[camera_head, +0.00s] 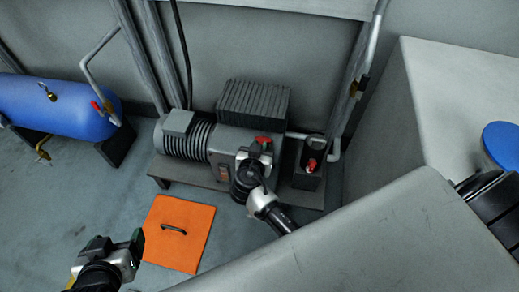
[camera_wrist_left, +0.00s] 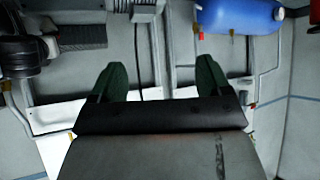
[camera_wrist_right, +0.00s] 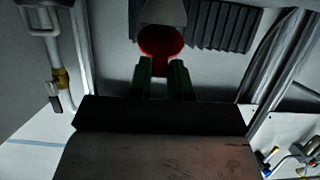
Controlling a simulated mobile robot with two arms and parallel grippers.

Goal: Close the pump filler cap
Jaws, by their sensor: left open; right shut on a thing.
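The pump (camera_head: 220,150) is a grey machine with a ribbed motor and a finned block, standing on a low base at the back middle. A red filler cap (camera_head: 263,139) shows on its near side, beside my right gripper (camera_head: 257,154). In the right wrist view the round red cap (camera_wrist_right: 160,40) lies between and just beyond the fingertips, which are shut on it. Whether the cap sits fully on its opening is hidden. My left gripper (camera_head: 136,243) is open and empty at the lower left, away from the pump; its spread fingers show in the left wrist view (camera_wrist_left: 160,75).
A blue tank (camera_head: 60,105) with a red-handled valve stands at left. A dark box with a red knob (camera_head: 312,163) is right of the pump. A large grey surface (camera_head: 350,240) fills the lower right.

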